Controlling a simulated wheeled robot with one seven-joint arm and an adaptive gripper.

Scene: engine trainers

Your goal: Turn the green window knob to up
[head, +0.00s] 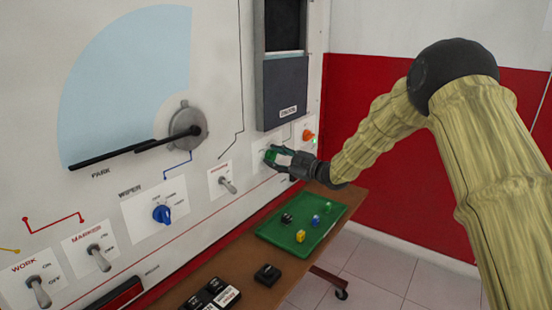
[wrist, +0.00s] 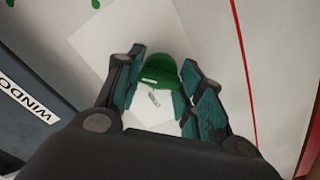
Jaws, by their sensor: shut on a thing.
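The green window knob (head: 271,156) sits on a white plate on the panel, below the dark window unit (head: 285,92). My gripper (head: 280,160) reaches it from the right and is shut on it. In the wrist view the green knob (wrist: 160,70) lies between the two teal-padded fingers, with a finger on each side. A pale mark shows on the knob. The fingers hide part of its sides, and I cannot tell its exact setting. The WINDOW label (wrist: 25,101) shows at the left of the wrist view.
An orange knob (head: 308,135) is close to the right of my gripper. A toggle switch (head: 227,184) and a blue wiper knob (head: 162,214) are to the left. Below, a green tray (head: 266,229) with small coloured parts stands on a brown table (head: 245,262).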

